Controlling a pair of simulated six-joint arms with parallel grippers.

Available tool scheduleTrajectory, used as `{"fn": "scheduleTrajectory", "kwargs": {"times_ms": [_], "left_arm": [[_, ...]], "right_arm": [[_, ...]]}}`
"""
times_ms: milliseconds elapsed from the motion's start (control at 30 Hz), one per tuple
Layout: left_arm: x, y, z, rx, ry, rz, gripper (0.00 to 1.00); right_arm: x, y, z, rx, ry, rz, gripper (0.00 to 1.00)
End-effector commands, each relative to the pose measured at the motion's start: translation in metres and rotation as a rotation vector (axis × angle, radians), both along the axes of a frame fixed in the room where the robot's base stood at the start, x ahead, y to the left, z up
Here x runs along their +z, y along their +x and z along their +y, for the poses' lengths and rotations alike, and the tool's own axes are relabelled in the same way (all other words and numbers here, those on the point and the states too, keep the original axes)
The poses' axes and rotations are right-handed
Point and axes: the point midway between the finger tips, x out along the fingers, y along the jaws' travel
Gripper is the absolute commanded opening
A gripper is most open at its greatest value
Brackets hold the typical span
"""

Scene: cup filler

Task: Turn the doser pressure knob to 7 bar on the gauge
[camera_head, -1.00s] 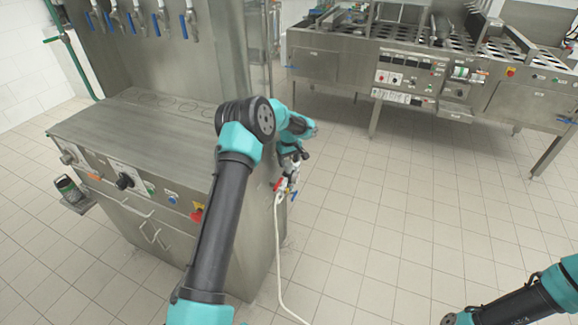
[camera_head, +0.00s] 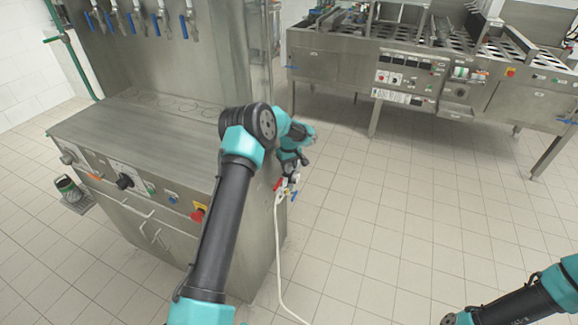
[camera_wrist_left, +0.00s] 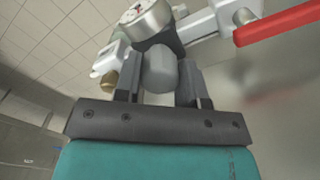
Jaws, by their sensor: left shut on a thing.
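The pressure knob (camera_wrist_left: 160,68) is a grey rounded cap under the gauge, seen in the left wrist view. My left gripper (camera_wrist_left: 161,82) is shut on it, with one dark finger on each side. The round gauge (camera_wrist_left: 146,17) has a white dial and metal rim just beyond the knob. Its dial is small and tilted, so I cannot read the pressure. In the head view my left gripper (camera_head: 289,177) is at the side of the steel machine, by the small valve fittings.
A red lever (camera_wrist_left: 278,24) lies right of the gauge in the wrist view. A white hose (camera_head: 278,250) hangs from the fittings to the floor. The steel machine (camera_head: 150,110) stands left of the fittings. Tiled floor to the right is clear.

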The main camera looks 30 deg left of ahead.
Motion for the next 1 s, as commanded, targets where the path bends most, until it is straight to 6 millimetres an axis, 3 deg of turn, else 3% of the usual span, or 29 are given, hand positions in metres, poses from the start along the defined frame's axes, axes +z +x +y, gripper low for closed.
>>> {"fn": "scheduleTrajectory", "kwargs": {"times_ms": [100, 567, 1000], "left_arm": [[0.0002, 0.0000, 0.0000, 0.000, 0.000, 0.000, 0.14], [0.0003, -0.0001, 0.0002, -0.077, 0.000, 0.000, 0.14], [0.0004, -0.0007, 0.0008, -0.402, 0.000, 0.000, 0.14]], "right_arm": [[0.0000, 0.0000, 0.0000, 0.000, 0.000, 0.000, 0.43], [0.0000, 0.0000, 0.0000, 0.000, 0.000, 0.000, 0.43], [0.0000, 0.0000, 0.0000, 0.000, 0.000, 0.000, 0.43]]}}
